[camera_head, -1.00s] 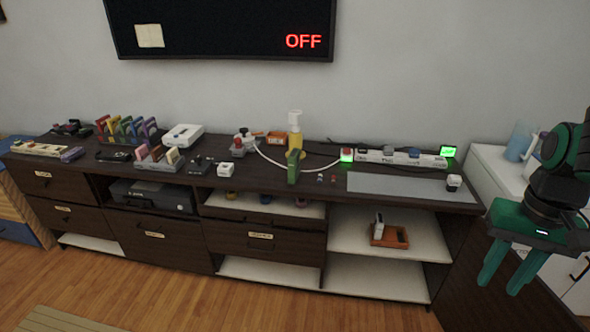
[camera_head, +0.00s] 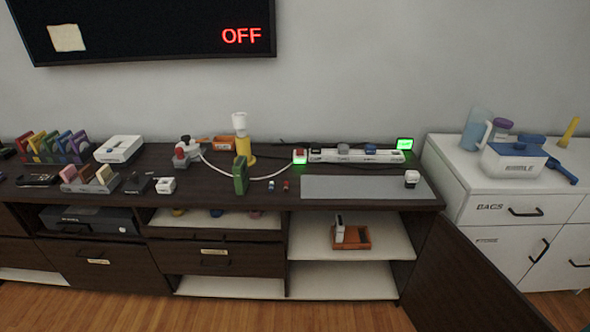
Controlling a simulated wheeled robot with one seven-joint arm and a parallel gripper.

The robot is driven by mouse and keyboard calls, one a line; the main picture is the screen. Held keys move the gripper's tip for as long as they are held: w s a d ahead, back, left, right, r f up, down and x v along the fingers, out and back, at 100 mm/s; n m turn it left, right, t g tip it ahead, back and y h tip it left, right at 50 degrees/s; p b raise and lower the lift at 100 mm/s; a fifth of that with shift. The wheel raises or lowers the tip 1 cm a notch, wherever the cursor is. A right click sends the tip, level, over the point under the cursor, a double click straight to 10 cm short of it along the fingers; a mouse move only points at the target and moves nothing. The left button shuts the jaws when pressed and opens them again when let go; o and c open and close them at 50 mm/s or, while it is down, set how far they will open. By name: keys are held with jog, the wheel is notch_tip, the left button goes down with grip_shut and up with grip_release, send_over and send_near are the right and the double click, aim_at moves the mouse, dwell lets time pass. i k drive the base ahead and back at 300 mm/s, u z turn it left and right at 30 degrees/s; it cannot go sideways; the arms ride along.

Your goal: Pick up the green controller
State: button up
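A dark green upright object (camera_head: 240,176), which may be the green controller, stands near the front edge of the dark wooden console (camera_head: 330,172). It is narrow and taller than wide, and too small to make out buttons. It stands in front of a yellow bottle with a white top (camera_head: 242,140). A white cable passes close to it. Nothing is touching it from my side. My gripper is not in view.
A power strip (camera_head: 355,155) lies behind. A white cube (camera_head: 166,185) and colored cases (camera_head: 58,147) stand to the left. A white cabinet (camera_head: 470,185) stands at right.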

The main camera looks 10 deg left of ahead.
aim_at(240, 168)
jog(key=z, duration=2.35)
jog(key=k, duration=2.65)
jog(key=u, duration=2.15)
